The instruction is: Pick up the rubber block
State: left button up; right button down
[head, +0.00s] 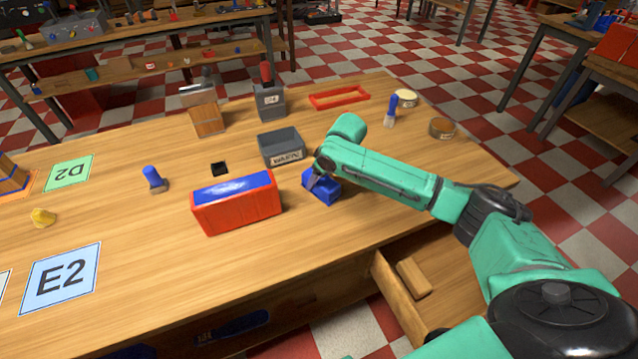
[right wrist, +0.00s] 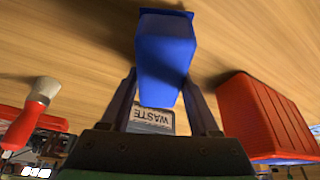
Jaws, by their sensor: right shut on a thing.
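A blue block (head: 325,188), which looks like the rubber block, is on or just above the wooden table, right of the large red box with a blue top (head: 238,208). My right gripper (head: 314,178) is shut on it. In the right wrist view the blue block (right wrist: 165,58) sits between the two fingers of the right gripper (right wrist: 165,95), and the red box (right wrist: 265,115) stands to the right, apart from it. I cannot tell whether the block touches the table. My left gripper is in neither view.
A grey WASTE bin (head: 283,148) stands just behind the block. A red frame (head: 338,97), a blue-handled brush (head: 391,110) and round tins (head: 442,128) lie farther back. An open drawer (head: 400,300) sticks out below the front edge.

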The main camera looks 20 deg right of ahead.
notch_tip(320, 180, up, 20)
jog(key=shift+f, duration=0.2)
